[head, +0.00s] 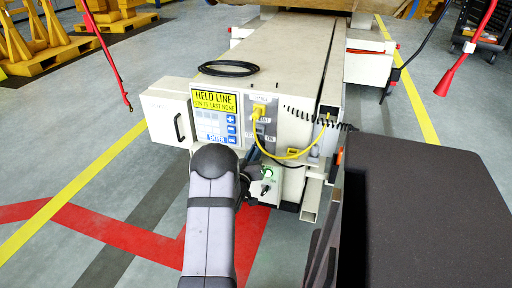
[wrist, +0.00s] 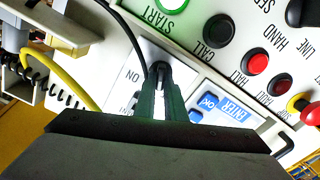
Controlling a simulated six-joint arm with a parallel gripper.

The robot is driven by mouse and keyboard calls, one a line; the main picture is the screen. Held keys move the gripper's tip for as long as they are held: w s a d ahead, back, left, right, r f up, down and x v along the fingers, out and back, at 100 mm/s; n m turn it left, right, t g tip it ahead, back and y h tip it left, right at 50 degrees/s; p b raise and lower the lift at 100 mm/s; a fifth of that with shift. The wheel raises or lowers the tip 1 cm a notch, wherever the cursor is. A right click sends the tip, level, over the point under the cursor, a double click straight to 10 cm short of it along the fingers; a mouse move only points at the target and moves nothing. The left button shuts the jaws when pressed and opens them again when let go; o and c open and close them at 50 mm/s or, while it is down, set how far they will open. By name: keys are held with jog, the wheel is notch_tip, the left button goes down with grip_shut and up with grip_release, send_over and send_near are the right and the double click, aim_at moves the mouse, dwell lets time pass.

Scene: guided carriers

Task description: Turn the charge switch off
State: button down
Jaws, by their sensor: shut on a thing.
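The carrier (head: 290,60) has a control panel on its near end. A grey strip (head: 262,138) on that end has a yellow plug (head: 258,111) near its top and small lettering with ON lower down. In the wrist view, my gripper's green fingers (wrist: 162,105) are close together on a small black handle (wrist: 159,72), next to an ON label (wrist: 132,75) that appears upside down. It looks like the charge switch; its body and exact position are mostly hidden by the fingers. In the head view my gripper is mostly hidden behind my own arm.
A yellow cable (wrist: 62,72) and a thin black cable (wrist: 125,22) run close to the fingers. Beside them are the screen with blue keys (wrist: 225,108), a red button (wrist: 256,61) and a black button (wrist: 219,30).

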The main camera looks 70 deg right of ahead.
jog(key=shift+f+n, duration=0.1)
jog(key=shift+n, duration=0.5)
jog(key=shift+p, duration=0.3)
jog(key=c, duration=1.8)
grip_release()
jog(key=a+p, duration=0.3)
jog(key=a, duration=0.4)
jog(key=shift+a, duration=0.2)
